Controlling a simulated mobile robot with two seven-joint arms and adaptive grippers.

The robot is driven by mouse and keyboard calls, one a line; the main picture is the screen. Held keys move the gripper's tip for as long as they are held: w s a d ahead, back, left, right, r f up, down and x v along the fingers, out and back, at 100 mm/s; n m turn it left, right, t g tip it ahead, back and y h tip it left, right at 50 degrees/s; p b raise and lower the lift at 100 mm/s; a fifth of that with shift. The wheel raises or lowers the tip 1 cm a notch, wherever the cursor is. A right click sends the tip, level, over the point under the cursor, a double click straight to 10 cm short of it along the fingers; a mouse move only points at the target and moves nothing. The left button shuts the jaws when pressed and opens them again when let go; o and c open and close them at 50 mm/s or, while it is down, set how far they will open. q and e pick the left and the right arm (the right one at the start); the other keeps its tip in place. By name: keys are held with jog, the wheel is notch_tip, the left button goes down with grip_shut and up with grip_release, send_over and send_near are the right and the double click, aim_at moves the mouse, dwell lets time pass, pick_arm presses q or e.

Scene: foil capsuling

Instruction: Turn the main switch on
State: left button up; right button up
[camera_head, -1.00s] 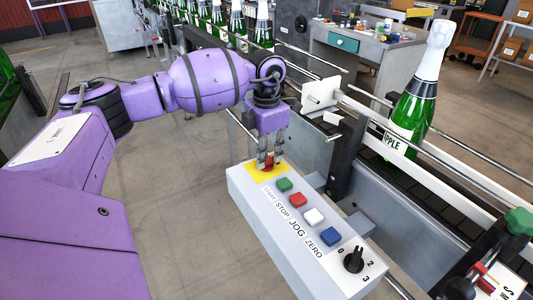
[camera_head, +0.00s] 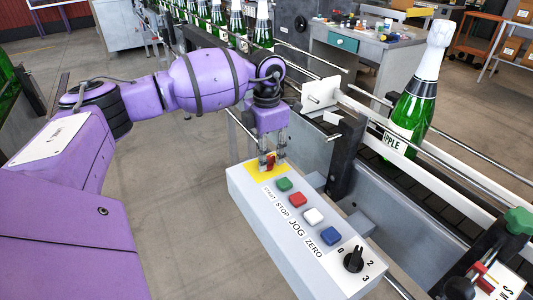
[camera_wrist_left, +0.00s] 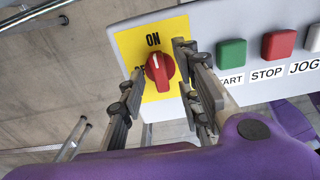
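The main switch is a red rotary knob (camera_wrist_left: 160,68) on a yellow plate (camera_wrist_left: 163,24) at the end of the white control box (camera_head: 262,222). In the left wrist view its white mark points up toward the ON label; the other label is partly hidden by a finger. The red knob also shows in the head view (camera_head: 271,161). My left gripper (camera_head: 272,164) is open, pointing down at the plate. Its fingers (camera_wrist_left: 160,62) stand on either side of the knob, with visible gaps. My right gripper is not in view.
Beside the plate are a green button (camera_head: 284,185), a red button (camera_head: 298,200), a white button (camera_head: 314,216), a blue button (camera_head: 331,235) and a black selector (camera_head: 354,259). A conveyor with a green bottle (camera_head: 412,105) runs along the right. A metal bracket (camera_head: 346,150) stands close right of the gripper.

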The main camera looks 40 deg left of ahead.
pick_arm(q)
jog(key=shift+r, duration=0.1)
notch_tip(320, 180, up, 12)
dwell(0.4)
dwell(0.5)
